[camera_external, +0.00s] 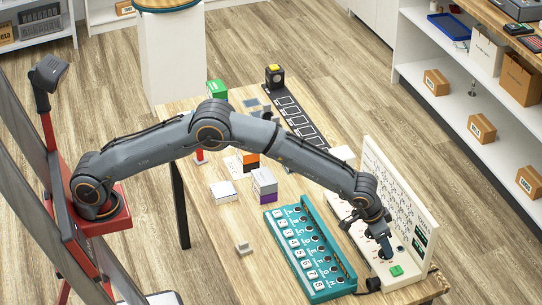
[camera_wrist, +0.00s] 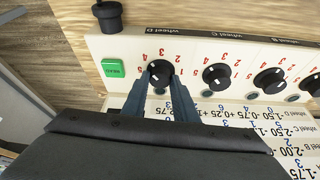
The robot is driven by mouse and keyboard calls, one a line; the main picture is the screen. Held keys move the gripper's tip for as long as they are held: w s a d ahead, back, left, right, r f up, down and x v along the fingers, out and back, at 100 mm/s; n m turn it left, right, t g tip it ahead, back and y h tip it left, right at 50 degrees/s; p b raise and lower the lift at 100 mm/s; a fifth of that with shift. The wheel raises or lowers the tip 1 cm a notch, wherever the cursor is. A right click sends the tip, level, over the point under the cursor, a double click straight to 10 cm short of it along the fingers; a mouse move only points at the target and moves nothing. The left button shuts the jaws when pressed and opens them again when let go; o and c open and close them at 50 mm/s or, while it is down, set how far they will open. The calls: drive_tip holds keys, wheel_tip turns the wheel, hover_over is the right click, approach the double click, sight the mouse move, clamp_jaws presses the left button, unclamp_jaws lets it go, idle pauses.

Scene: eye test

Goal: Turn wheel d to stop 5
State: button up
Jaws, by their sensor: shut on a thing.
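Wheel d (camera_wrist: 160,70) is a black knob with a white mark, at the left end of a row of knobs in the wrist view. Red numbers ring it; the text is upside down there, and I cannot surely tell which number the mark faces. My gripper (camera_wrist: 160,85) is shut on wheel d, one finger on each side. In the external view my gripper (camera_external: 384,246) reaches down onto the white panel (camera_external: 352,232) near its front end and hides most of the knob.
A green button (camera_wrist: 112,68) sits beside wheel d; it also shows in the external view (camera_external: 396,270). Wheel c (camera_wrist: 216,75) is on the other side. An upright chart board (camera_external: 400,205) stands along the panel. A teal labelled rack (camera_external: 310,250) lies left of it.

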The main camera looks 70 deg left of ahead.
drive_tip(key=n+b, duration=0.1)
drive_tip(key=n, duration=0.1)
drive_tip(key=n+y+b, duration=0.1)
drive_tip(key=n, duration=0.1)
drive_tip(key=n+y+b, duration=0.1)
drive_tip(key=n+b, duration=0.1)
drive_tip(key=shift+w+d+f, duration=0.1)
drive_tip(key=shift+d+f, duration=0.05)
drive_tip(key=shift+d, duration=0.15)
drive_tip(key=shift+d+n+g+y+b, duration=0.1)
drive_tip(key=shift+n+g+y+b, duration=0.25)
drive_tip(key=shift+n+b, duration=0.55)
drive_tip(key=shift+n+g+y+b, duration=0.15)
drive_tip(key=shift+n+y+b, duration=0.35)
drive_tip(key=shift+n, duration=0.7)
drive_tip(key=o, duration=1.1)
drive_tip(key=shift+c, duration=0.2)
drive_tip(key=shift+r, duration=0.2)
drive_tip(key=v, duration=0.7)
drive_tip(key=shift+r+b, duration=0.35)
drive_tip(key=shift+b, duration=0.05)
